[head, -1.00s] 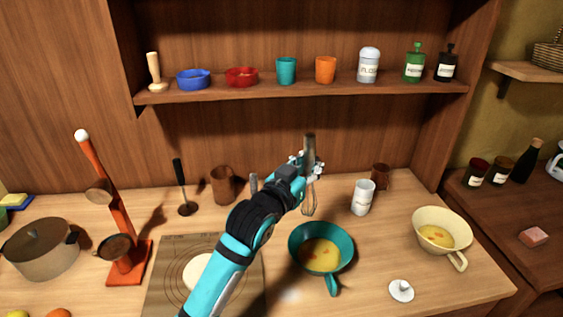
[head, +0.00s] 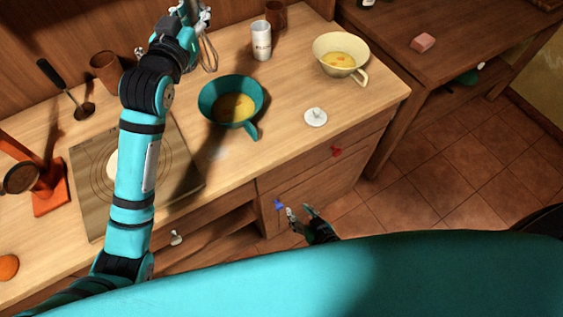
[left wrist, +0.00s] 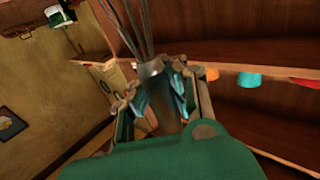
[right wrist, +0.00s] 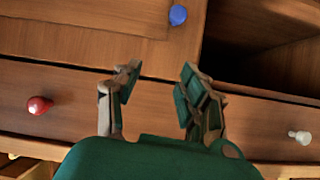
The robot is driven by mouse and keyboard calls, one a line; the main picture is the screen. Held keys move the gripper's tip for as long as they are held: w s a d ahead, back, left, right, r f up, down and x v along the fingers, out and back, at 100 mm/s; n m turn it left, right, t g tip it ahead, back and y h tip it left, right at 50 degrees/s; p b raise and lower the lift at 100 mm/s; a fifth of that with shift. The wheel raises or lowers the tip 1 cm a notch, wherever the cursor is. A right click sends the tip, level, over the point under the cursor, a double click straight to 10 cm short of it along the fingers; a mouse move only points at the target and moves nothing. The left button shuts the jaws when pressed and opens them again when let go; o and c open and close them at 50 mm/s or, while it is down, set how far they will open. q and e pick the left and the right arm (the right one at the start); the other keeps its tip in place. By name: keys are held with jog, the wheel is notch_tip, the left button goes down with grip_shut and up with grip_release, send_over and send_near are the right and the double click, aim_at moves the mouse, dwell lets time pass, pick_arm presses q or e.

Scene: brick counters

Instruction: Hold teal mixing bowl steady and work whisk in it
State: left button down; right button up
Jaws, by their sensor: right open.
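The teal mixing bowl (head: 231,103) stands upright on the counter with yellow contents and its handle toward the front. My left gripper (left wrist: 158,90) is shut on the whisk (left wrist: 136,32). In the head view the whisk's wire loops (head: 208,54) hang down behind and left of the bowl, apart from it; the left gripper is partly cut off at the top edge there. My right gripper (head: 298,214) is open and empty, low in front of the counter's drawers and well below the bowl. It also shows open in the right wrist view (right wrist: 156,82).
A white labelled canister (head: 261,42) stands behind the bowl, and a cream bowl (head: 341,54) to its right. A white lid-like piece (head: 316,117) lies right of the teal bowl. A board (head: 88,180) lies left. Drawer knobs, red (head: 337,151) and blue (head: 279,205), stick out near my right gripper.

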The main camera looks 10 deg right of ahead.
jog(key=w+a+r+t+y, duration=0.1)
jog(key=w+a+r+t, duration=0.2)
jog(key=r, duration=0.7)
jog(key=t+y, duration=0.2)
jog(key=t, duration=0.1)
send_near(256, 133)
jog(key=x, duration=1.1)
jog(key=shift+r, duration=0.1)
grip_shut()
